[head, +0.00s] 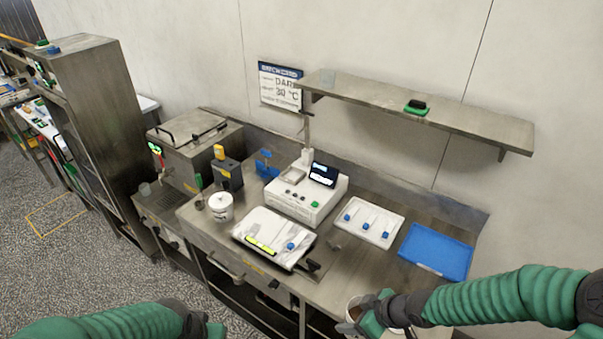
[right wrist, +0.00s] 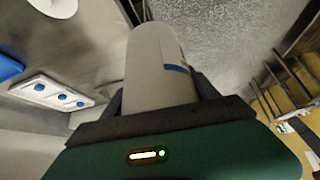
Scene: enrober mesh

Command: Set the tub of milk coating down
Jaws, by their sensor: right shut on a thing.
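A white tub with a blue stripe is held in my right gripper (head: 368,314). In the right wrist view this tub (right wrist: 155,70) stands between the two dark fingers, which are shut on its sides. In the head view only part of the tub (head: 354,308) shows, with a brownish inside, at the bench's front edge; the gripper covers the rest. I cannot read a label on it. My left gripper (head: 212,328) is low at the bottom left, away from the bench, and its fingers are not clear.
The steel bench (head: 345,268) holds another white tub (head: 220,206), a white control unit (head: 306,202), a covered white tray (head: 273,238), a white tray with blue-ended tools (head: 368,222) and a blue mat (head: 436,251). A wall shelf (head: 450,117) overhangs the back. Bare steel lies before the blue mat.

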